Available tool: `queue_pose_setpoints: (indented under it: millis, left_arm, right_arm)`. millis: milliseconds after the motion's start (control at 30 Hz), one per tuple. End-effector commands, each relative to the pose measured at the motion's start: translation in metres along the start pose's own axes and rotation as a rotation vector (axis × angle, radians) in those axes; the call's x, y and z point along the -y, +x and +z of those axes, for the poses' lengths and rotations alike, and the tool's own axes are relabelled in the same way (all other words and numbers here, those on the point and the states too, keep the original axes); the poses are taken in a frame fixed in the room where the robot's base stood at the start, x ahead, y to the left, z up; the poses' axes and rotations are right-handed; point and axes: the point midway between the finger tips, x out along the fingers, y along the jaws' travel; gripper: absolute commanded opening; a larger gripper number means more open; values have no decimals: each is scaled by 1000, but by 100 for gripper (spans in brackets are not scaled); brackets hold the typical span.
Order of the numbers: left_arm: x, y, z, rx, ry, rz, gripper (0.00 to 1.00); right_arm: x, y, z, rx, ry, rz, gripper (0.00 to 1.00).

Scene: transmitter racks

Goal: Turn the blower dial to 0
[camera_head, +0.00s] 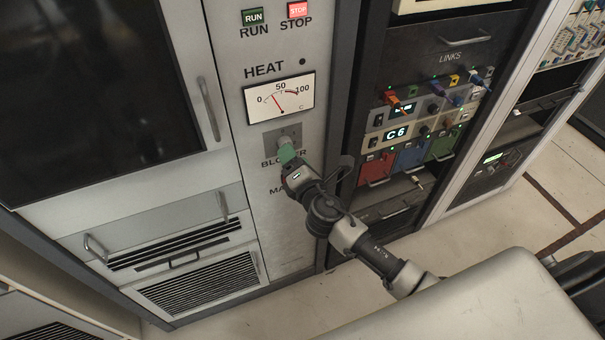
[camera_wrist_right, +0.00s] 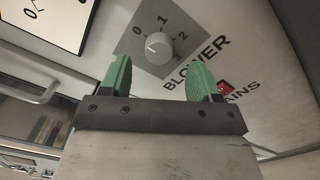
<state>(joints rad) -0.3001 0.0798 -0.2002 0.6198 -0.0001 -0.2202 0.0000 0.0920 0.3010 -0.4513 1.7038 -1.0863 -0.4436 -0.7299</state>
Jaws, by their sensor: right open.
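The blower dial (camera_wrist_right: 159,45) is a round pale knob on a grey square plate with numbers around it, above the word BLOWER. A short mark shows on the left part of its face; I cannot tell exactly which number it points to. In the head view the plate (camera_head: 291,130) shows below the heat meter, and my gripper mostly hides the dial. My right gripper (camera_head: 286,153) has green fingers and is in front of the panel at the dial. In the wrist view this gripper (camera_wrist_right: 158,68) is open, with the dial beyond and between its fingertips. My left gripper is not in view.
The HEAT meter (camera_head: 279,98) sits above the dial, with the green RUN (camera_head: 253,17) and red STOP (camera_head: 298,10) buttons higher up. A red lamp (camera_wrist_right: 225,87) is close to the right finger in the wrist view. A rack with coloured plugs (camera_head: 410,155) stands to the right.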

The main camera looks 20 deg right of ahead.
Motion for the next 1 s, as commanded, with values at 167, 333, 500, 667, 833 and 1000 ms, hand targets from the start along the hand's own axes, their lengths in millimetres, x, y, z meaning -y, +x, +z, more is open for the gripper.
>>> queue_pose_setpoints:
  millis: [167, 333, 500, 667, 833, 1000]
  left_arm:
    - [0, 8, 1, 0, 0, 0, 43]
    - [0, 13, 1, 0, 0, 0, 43]
    - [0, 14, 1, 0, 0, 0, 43]
    - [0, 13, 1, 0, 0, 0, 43]
    - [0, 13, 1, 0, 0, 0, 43]
    - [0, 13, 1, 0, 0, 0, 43]
  right_arm:
    - [3, -38, -1, -1, 0, -1, 62]
    - [2, -61, -1, -1, 0, -1, 62]
    - [1, -69, 0, 0, 0, -1, 62]
    - [0, -69, 0, 0, -1, -1, 62]
    - [0, -69, 0, 0, -1, -1, 62]
    - [2, -68, -1, -2, 3, -5, 62]
